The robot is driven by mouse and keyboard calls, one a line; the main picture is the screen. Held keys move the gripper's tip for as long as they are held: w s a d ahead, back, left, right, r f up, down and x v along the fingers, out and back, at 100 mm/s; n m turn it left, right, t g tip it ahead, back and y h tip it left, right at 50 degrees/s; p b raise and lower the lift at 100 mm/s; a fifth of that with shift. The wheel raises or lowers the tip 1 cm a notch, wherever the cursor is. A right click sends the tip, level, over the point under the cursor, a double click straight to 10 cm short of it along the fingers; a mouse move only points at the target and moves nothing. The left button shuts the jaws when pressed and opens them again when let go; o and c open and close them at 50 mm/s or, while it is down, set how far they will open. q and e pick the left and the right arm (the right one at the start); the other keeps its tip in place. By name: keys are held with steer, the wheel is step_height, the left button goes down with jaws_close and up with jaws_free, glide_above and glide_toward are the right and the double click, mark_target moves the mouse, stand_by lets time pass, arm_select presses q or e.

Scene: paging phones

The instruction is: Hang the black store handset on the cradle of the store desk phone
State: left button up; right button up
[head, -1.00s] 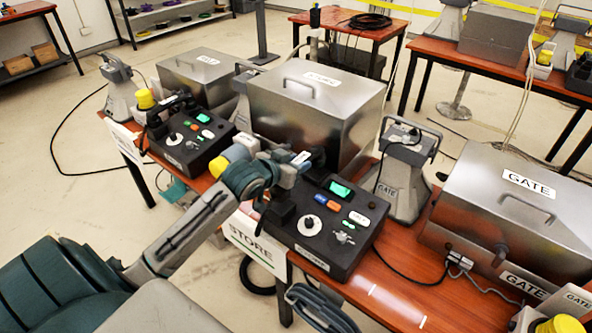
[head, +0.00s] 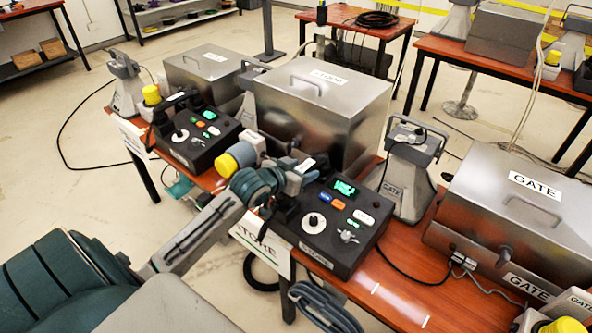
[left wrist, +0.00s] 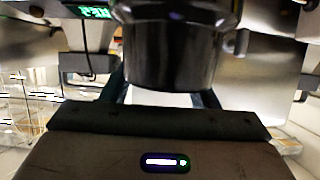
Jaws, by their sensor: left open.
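The store desk phone (head: 335,225) is a black box with a lit green screen, coloured buttons and a white dial, at the table's front edge. My left gripper (head: 302,172) is over its back left part, where the cradle is largely hidden. In the left wrist view a black rounded end (left wrist: 180,55), apparently of the store handset, is close in front of my open left gripper (left wrist: 160,98). I cannot tell whether it rests on the cradle; the arm hides most of it in the head view.
A metal STORE box (head: 320,110) stands right behind the phone. A similar phone (head: 198,138) is to the left. A grey GATE horn unit (head: 408,175) and the metal GATE box (head: 515,215) are to the right. A yellow-capped part (head: 230,162) is near the wrist.

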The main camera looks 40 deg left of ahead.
arm_select(q)
steer(key=d+p+v, duration=0.1)
steer(key=v, duration=1.1)
steer(key=shift+a, duration=0.45)
